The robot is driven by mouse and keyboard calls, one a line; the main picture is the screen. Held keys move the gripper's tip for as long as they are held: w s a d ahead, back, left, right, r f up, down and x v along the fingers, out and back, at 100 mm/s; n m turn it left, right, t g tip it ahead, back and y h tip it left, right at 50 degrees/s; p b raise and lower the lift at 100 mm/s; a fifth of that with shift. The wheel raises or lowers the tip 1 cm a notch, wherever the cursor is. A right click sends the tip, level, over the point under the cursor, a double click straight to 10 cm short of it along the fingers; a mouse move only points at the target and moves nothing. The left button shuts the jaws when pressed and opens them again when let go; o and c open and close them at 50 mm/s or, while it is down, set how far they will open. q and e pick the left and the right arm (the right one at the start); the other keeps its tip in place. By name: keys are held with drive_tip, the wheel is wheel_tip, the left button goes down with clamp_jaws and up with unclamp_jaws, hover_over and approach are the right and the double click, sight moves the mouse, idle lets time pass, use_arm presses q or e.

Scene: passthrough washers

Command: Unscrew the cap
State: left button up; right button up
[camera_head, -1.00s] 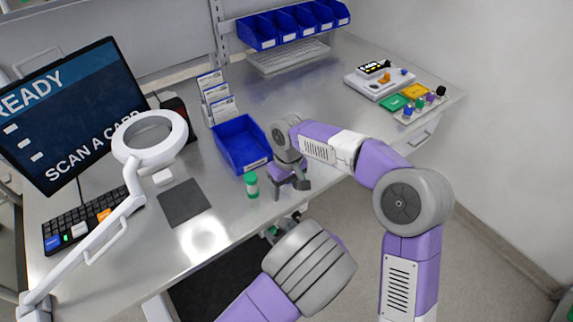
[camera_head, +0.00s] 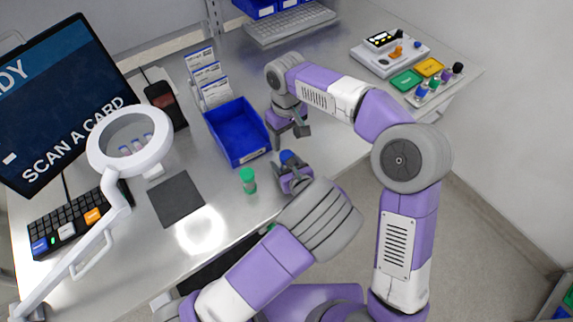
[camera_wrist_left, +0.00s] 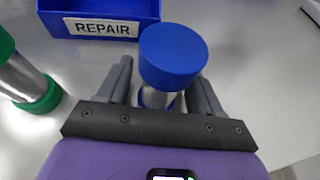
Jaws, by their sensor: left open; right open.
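A clear cylinder with a blue cap (camera_wrist_left: 172,58) stands between the spread fingers of my left gripper (camera_wrist_left: 160,88) in the left wrist view; its lower body is partly hidden. In the head view the blue cap (camera_head: 287,156) shows just beyond my left gripper (camera_head: 293,172), near the table's front edge. My left gripper is open around the cylinder. My right gripper (camera_head: 290,132) is open and apart from it, farther back beside the blue bin. A cylinder with green ends (camera_head: 248,180) stands to the left; it also shows in the left wrist view (camera_wrist_left: 38,95).
A blue bin (camera_head: 240,155) labelled REPAIR stands behind the cylinders. A dark mat (camera_head: 176,199) and a magnifier lamp (camera_head: 92,150) are at left. Colored trays (camera_head: 406,80) and small capped items (camera_head: 437,86) are at the back right. Table to the right is clear.

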use_arm(q)
drive_tip(key=shift+w+a+f, duration=0.15)
drive_tip(key=shift+w+a, duration=0.1)
drive_tip(key=shift+w, duration=0.15)
drive_tip(key=shift+c, duration=0.2)
clamp_jaws()
